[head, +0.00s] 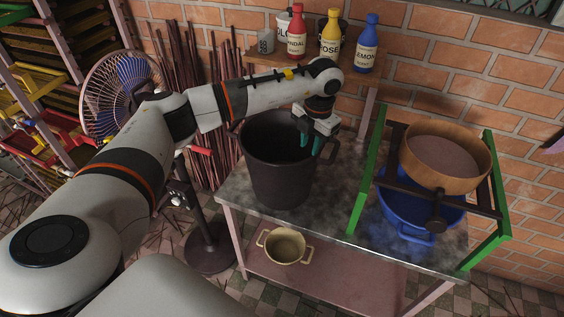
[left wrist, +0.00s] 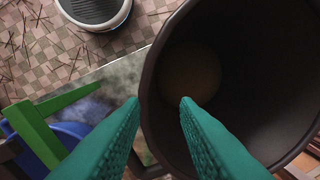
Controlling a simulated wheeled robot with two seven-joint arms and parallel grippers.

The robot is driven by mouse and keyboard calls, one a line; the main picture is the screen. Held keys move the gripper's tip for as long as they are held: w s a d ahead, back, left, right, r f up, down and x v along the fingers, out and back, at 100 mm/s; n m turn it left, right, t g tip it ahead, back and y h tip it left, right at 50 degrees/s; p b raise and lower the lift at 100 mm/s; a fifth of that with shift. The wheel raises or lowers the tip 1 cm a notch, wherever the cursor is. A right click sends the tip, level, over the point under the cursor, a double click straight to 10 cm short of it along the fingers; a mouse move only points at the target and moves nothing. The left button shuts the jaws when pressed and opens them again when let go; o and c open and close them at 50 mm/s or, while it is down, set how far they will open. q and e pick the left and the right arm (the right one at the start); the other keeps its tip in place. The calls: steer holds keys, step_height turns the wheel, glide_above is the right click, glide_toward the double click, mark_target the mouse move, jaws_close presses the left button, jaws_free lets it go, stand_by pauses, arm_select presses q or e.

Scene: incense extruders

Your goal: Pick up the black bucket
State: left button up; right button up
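The black bucket (head: 280,182) stands upright on the left part of the metal-topped table (head: 335,205) in the head view. My left gripper (head: 317,147) is over the right side of its rim, pointing down. In the left wrist view, the bucket (left wrist: 240,90) fills the right side and its dark inside shows a brownish patch at the bottom. The green fingers (left wrist: 160,101) are apart, one over the bucket's opening and one outside, with the rim between them. I cannot tell whether either finger touches the wall. My right gripper is not in view.
A green frame (head: 366,175) holds a wooden-rimmed sieve (head: 447,178) above a blue bucket (head: 415,222) at right. Several bottles (head: 330,35) stand on a shelf behind. A beige pot (head: 285,245) sits on the lower shelf. A fan (head: 120,90) stands at left.

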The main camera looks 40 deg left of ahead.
mark_target(310, 157)
arm_select(q)
step_height(310, 157, down, 6)
steer(key=p, duration=0.3)
steer(key=shift+w+r, duration=0.1)
steer(key=shift+r, duration=0.15)
steer(key=shift+f, duration=0.2)
jaws_close()
steer(key=shift+w+r, duration=0.1)
steer(key=shift+r, duration=0.05)
stand_by(0.8)
